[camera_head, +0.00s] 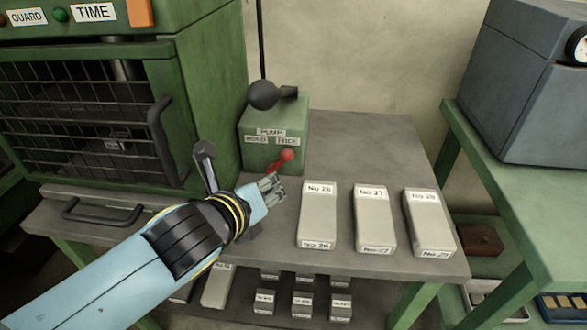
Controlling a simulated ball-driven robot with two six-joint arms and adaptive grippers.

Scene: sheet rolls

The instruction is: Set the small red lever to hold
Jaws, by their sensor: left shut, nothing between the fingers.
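The small red lever (282,159) is on the front of a green box (247,156) labelled PUMP, with HOLD on the left and FREE on the right. The lever tilts to the right, its red knob just below the FREE label (288,141). My left gripper (273,183) is shut and empty, just below the lever and close to it. I cannot tell whether the fingertips touch it. My right gripper is not in view.
To the left is a green machine with a wire guard (85,115) and black handles. Several pale labelled blocks (317,212) lie on the grey bench (375,145) to the right. The bench behind them is clear.

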